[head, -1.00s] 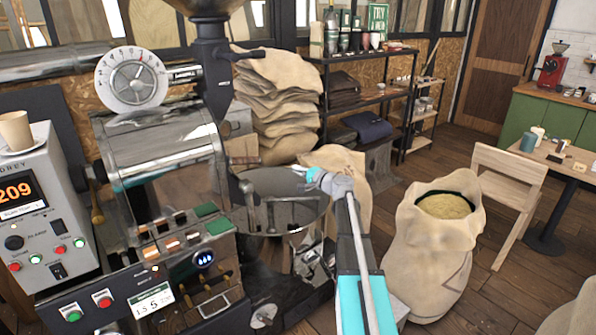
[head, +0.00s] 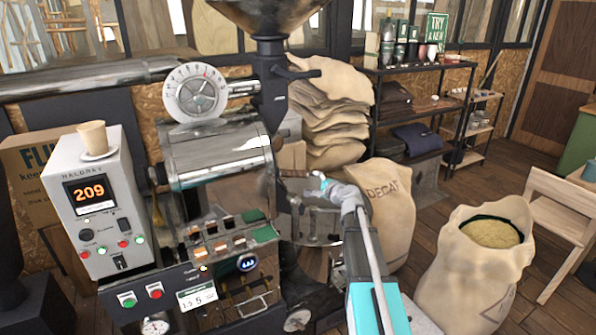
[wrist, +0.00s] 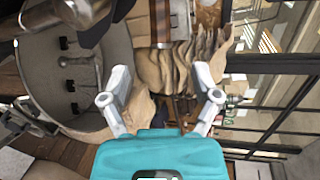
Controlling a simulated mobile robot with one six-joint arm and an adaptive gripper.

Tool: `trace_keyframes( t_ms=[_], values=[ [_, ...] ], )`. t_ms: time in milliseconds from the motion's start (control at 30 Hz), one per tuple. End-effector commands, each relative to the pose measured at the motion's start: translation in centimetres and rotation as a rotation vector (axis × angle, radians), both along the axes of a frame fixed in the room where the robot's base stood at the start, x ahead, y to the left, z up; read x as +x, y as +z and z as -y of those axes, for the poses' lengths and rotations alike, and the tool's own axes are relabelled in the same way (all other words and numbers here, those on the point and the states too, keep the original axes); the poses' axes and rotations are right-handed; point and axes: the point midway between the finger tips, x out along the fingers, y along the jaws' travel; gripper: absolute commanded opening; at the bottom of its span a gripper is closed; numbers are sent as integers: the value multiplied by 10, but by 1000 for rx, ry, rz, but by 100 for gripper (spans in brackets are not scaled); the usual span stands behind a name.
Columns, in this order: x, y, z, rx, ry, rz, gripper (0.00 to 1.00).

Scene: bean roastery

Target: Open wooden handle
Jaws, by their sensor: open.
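A short brown wooden handle (head: 295,173) lies roughly level at the front of the roaster drum (head: 218,160), above the round cooling tray (head: 303,236). In the wrist view, a brown piece (wrist: 182,20) beside shiny metal at the top appears to be this handle. My gripper (head: 326,186) is just right of the handle in the head view; I cannot tell the gap in depth. In the wrist view my gripper (wrist: 160,98) has its fingers wide apart with nothing between them. A second wooden grip (head: 157,208) is on the roaster's left side.
A control box (head: 98,200) showing 209 stands at left with a cup (head: 93,138) on top. Stacked sacks (head: 330,120), a DECAF sack (head: 388,205) and an open bean sack (head: 480,262) stand behind and right. Floor shows between the sacks and the shelf (head: 425,110).

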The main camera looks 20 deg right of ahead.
Motion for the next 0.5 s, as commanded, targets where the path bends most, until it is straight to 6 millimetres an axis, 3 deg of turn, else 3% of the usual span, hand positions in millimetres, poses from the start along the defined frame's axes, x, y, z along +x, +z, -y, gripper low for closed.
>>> trace_keyframes(
  t_ms=[500],
  values=[
    [9,-3,-1,-1,0,0,80]
  ],
)
